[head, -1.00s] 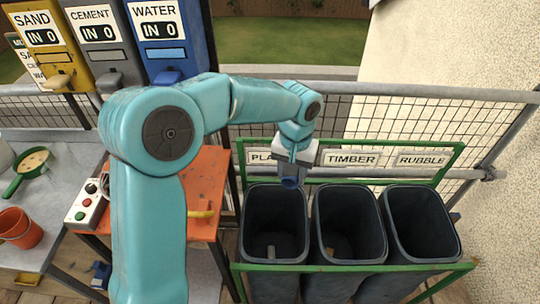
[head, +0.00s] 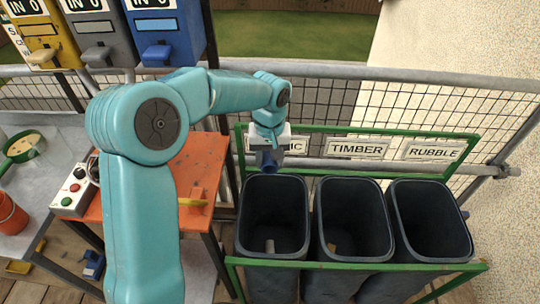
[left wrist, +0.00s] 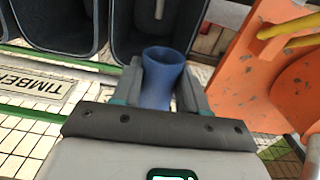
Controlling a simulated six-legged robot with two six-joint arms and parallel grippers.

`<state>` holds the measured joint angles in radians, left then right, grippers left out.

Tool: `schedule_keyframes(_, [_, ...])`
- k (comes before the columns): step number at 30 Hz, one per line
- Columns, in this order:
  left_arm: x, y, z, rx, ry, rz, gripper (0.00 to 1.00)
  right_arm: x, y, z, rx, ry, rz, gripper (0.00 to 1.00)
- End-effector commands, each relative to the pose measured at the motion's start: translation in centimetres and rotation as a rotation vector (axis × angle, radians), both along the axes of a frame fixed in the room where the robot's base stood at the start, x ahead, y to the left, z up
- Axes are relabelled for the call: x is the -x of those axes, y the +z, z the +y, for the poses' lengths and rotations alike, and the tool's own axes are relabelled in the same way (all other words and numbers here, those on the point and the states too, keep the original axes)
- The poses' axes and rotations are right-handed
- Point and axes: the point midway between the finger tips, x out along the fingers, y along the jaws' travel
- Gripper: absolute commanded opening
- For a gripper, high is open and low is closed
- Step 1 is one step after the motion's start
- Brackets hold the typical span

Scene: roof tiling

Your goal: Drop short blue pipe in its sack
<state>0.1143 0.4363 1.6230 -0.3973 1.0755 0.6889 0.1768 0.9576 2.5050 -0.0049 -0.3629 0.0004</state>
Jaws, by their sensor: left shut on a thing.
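My left gripper (head: 267,158) is shut on a short blue pipe (head: 269,167), seen over the back rim of the leftmost dark sack (head: 245,215). In the left wrist view the blue pipe (left wrist: 160,88) sits between the two grey fingers of my left gripper (left wrist: 163,72), its open end toward the sack (left wrist: 122,32). The gripper partly covers the sack's label; only its last letters, "IC", show. A pale piece (head: 270,245) lies at the bottom of this sack. My right gripper is not in view.
The timber sack (head: 350,190) and rubble sack (head: 430,190) stand to the right, in the same green frame (head: 350,264). An orange table (head: 205,160) with a yellow-handled tool stands to the left. A wire fence runs behind.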

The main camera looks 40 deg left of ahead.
Motion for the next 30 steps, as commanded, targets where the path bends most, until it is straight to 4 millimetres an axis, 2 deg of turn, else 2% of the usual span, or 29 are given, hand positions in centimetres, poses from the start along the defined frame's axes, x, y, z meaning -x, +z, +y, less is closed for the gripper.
schedule_keyframes(3, [-0.1, 0.1, 0.0, 0.000, 0.001, 0.000, 0.14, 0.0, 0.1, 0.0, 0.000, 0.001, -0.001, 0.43])
schedule_keyframes(4, [-0.1, 0.1, 0.0, 0.000, 0.001, 0.000, 0.49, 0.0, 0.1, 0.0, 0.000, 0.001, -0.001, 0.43])
schedule_keyframes(6, [-0.2, 0.1, 0.0, 0.000, 0.002, 0.000, 0.72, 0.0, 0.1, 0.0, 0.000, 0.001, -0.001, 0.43])
schedule_keyframes(15, [-0.3, 0.2, 0.0, 0.000, 0.002, 0.000, 0.72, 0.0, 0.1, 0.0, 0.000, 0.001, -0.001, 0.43])
schedule_keyframes(19, [-0.3, 1.3, 0.0, 0.000, 0.002, -0.004, 0.72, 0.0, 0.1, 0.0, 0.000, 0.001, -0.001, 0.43])
schedule_keyframes(23, [-0.4, 4.2, 0.0, -0.001, 0.002, -0.007, 0.72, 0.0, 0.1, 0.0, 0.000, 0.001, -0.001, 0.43])
schedule_keyframes(30, [-0.3, 10.7, -0.1, 0.000, 0.002, -0.006, 0.72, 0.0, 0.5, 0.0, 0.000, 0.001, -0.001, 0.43])
